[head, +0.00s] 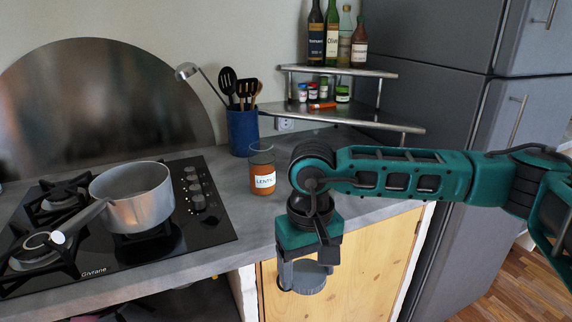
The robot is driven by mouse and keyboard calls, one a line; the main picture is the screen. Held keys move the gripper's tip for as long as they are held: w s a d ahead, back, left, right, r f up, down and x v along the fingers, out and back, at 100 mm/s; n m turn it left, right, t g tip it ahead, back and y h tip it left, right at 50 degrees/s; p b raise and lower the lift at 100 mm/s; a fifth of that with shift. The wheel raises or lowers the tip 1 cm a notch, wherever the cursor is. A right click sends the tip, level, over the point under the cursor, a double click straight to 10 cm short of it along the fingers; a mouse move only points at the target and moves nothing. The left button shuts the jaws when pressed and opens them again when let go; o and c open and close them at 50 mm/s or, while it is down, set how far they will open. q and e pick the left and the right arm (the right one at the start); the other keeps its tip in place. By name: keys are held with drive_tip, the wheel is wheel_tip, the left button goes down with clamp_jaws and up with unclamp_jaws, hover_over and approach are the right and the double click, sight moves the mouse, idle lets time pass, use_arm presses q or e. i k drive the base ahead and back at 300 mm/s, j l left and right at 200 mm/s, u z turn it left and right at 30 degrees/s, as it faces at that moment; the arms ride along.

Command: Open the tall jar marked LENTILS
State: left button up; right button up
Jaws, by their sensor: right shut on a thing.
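The tall clear jar (263,173) stands upright on the grey counter, just right of the hob. It holds orange contents and has a white label, on which "LENT" can be read. No lid shows on its rim. My right gripper (306,268) is shut on a grey round lid (309,284). It holds the lid in front of the counter's front edge, below and right of the jar and apart from it. My left gripper is not in view.
A steel pot (133,198) sits on the black hob (205,228) at left. A blue utensil holder (242,133) stands behind the jar. A corner shelf (345,117) with small spice jars and bottles is behind. Bare counter (235,196) lies just left of the jar.

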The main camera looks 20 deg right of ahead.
sight(261, 152)
drive_tip(key=l+u, duration=0.8)
drive_tip(key=l, duration=0.65)
drive_tip(key=k+l+u, duration=0.15)
drive_tip(key=l, duration=0.6)
